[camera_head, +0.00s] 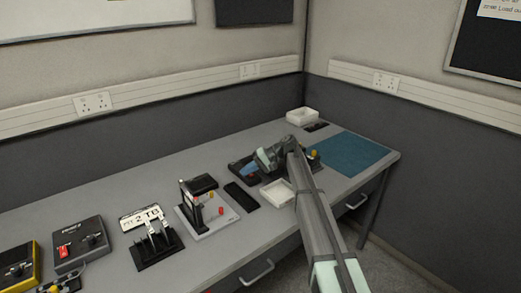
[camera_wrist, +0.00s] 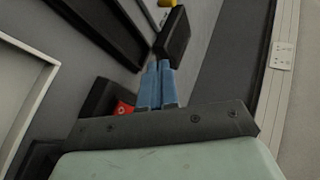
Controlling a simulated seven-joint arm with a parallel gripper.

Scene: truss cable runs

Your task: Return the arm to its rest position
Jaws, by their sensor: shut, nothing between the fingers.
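My gripper (camera_head: 243,167) is over the bench towards its far right part, in front of the back wall. In the wrist view its two blue fingers (camera_wrist: 159,68) are together with nothing between them. My arm comes in from the lower right of the head view and hides part of the bench behind it.
The grey bench (camera_head: 226,259) holds a white tray (camera_head: 276,194), a white box (camera_head: 301,116), a blue mat (camera_head: 349,152) and a board with upright parts (camera_head: 208,216). In the wrist view a black block (camera_wrist: 173,36) and a red piece (camera_wrist: 123,108) lie near the fingers.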

